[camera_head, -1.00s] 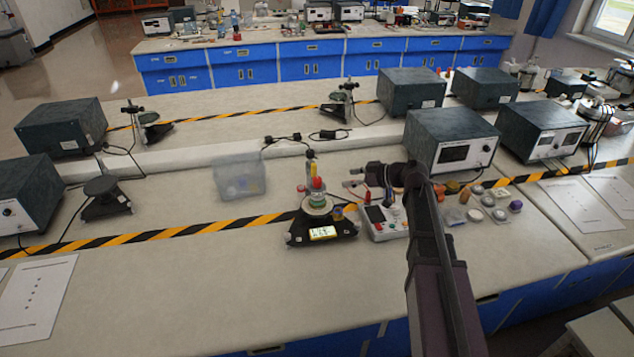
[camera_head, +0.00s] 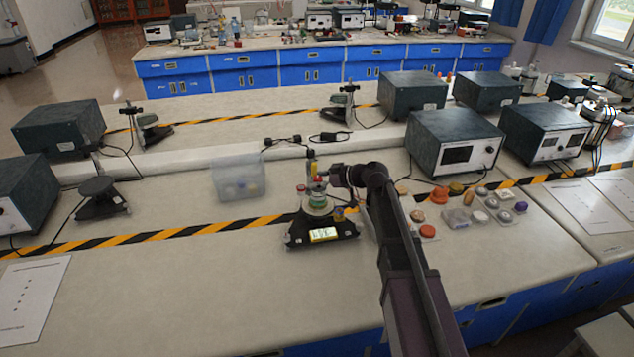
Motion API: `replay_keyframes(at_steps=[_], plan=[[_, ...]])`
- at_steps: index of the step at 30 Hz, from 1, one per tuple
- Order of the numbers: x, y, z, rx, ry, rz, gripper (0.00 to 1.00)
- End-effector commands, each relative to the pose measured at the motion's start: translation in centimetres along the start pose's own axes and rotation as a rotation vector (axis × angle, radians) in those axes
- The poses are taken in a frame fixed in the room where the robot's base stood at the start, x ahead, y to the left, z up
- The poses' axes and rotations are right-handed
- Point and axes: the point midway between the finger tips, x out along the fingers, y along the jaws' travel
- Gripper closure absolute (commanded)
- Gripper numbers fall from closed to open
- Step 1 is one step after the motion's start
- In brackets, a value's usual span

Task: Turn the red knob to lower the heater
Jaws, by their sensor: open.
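A black stand with a lit yellow display (camera_head: 323,235) sits on the bench near the middle, and I take it for the heater. A round pale plate and a green-tinted vessel (camera_head: 318,200) sit on it.
A clear plastic bin (camera_head: 237,178) stands to the left. Several small jars and lids (camera_head: 480,216) lie right of my arm, with dark boxed instruments (camera_head: 455,145) behind. My arm hides most of a white instrument right of the stand.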

Motion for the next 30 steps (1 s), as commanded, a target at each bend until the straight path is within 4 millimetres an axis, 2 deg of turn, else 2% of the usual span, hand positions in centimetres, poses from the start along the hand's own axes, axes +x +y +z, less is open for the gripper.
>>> replay_keyframes(at_steps=[8, 16, 30], plan=[[0.04, 0.01, -0.01, 0.0, 0.0, 0.001, 0.24], [0.02, 0.03, 0.0, 0.0, 0.0, 0.001, 1.0], [-0.01, -0.11, 0.03, 0.015, -0.001, 0.041, 1.0]])
